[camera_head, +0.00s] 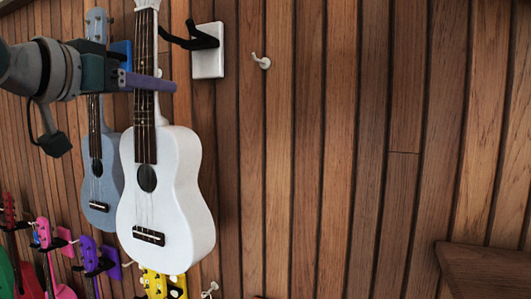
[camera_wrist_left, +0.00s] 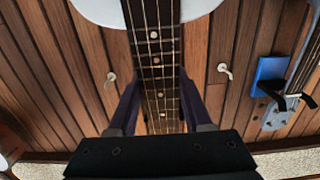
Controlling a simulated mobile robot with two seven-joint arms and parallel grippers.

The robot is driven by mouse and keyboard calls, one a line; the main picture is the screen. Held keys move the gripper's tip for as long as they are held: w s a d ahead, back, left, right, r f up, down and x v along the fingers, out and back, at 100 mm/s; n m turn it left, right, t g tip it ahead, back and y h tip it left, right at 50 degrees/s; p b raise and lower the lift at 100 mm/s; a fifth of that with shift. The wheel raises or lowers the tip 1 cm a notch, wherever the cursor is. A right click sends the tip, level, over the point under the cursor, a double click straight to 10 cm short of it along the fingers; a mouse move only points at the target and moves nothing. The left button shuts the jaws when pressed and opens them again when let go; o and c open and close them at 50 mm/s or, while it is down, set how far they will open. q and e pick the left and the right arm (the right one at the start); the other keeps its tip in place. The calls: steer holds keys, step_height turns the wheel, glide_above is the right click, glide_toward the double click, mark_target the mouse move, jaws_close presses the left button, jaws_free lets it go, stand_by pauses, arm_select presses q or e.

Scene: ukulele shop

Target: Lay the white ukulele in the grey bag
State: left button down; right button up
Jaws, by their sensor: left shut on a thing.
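The white ukulele (camera_head: 168,200) hangs upright in front of the wooden wall in the head view, with its strings facing me. My left gripper (camera_head: 148,80) comes in from the left and is shut around its dark neck. In the left wrist view my left gripper (camera_wrist_left: 156,110) has a finger on each side of the fretted neck (camera_wrist_left: 155,60), and the white body edge (camera_wrist_left: 150,12) shows at the top. The headstock is cut off at the top of the head view. The grey bag is not in view. My right gripper is not in view.
A blue-grey ukulele (camera_head: 98,175) hangs close behind the white one on the left. A black hook on a white plate (camera_head: 208,62) juts out at the upper right of the neck. Several colourful ukuleles hang lower left. A brown wooden ledge (camera_head: 485,268) is at lower right.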

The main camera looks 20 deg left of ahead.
arm_select(q)
steer(key=shift+s+a, duration=0.1)
steer(key=shift+s, duration=1.2)
stand_by(0.6)
